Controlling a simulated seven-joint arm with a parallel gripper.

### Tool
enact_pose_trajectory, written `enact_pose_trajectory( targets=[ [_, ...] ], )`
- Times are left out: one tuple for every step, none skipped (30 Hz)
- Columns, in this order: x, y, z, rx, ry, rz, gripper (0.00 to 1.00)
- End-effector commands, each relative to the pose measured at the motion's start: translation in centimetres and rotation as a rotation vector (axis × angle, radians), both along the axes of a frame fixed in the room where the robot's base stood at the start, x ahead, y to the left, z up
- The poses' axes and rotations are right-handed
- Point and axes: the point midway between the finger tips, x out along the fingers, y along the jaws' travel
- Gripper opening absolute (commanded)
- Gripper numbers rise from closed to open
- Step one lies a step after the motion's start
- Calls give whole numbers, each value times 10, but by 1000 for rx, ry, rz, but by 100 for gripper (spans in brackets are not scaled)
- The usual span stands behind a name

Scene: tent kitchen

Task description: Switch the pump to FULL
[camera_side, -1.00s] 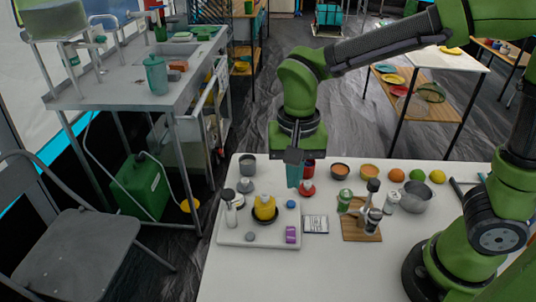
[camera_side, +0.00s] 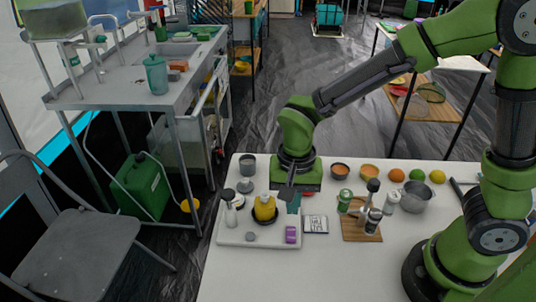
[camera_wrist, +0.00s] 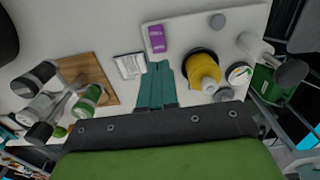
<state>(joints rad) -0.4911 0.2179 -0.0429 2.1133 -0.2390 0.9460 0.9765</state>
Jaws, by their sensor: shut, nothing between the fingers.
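No label reading FULL can be made out, and I cannot tell for sure which part is the pump. A yellow knob-like body (camera_side: 264,207) on a black round base stands on a white board (camera_side: 228,237). It also shows in the wrist view (camera_wrist: 204,72), right of my fingers. Beside it there is a pale disc with coloured marks (camera_wrist: 239,73), too small to read. My gripper (camera_side: 293,211) is shut and empty, pointing down just right of the yellow body. Its teal fingers (camera_wrist: 158,66) appear apart from it. The blue knob is hidden behind the fingers.
The board also holds a purple block (camera_side: 291,234), a grey disc (camera_side: 250,237) and a white bottle (camera_side: 231,217). A printed card (camera_side: 316,224) lies to its right. A wooden board (camera_side: 361,233) with shakers stands further right. Bowls and fruit line the back.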

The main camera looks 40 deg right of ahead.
Motion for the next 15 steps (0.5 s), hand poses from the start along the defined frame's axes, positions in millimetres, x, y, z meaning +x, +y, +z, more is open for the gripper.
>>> enact_pose_trajectory(
  targets=[
    [-1, 0, -12, -3, 6, -1, 0],
    [-1, -1, -18, -4, 6, 1, 0],
    [-1, -1, -25, -2, 5, 1, 0],
    [-1, 0, -30, -2, 5, 0, 0],
    [-1, 0, -35, -2, 5, -1, 0],
    [-1, 0, -41, -2, 4, 0, 0],
    [-1, 0, -45, -2, 4, 0, 0],
    [0, 0, -48, -1, 3, 0, 0],
    [0, 0, -52, -1, 3, 0, 0],
    [0, 0, -54, -1, 2, 1, 0],
    [0, 0, -56, -1, 2, 0, 0],
    [0, 0, -58, 0, 1, 0, 0],
    [0, 0, -59, 0, 0, 0, 0],
    [0, 0, -60, 0, 0, 0, 0],
    [0, 0, -61, 1, -1, 0, 0]
  ],
)
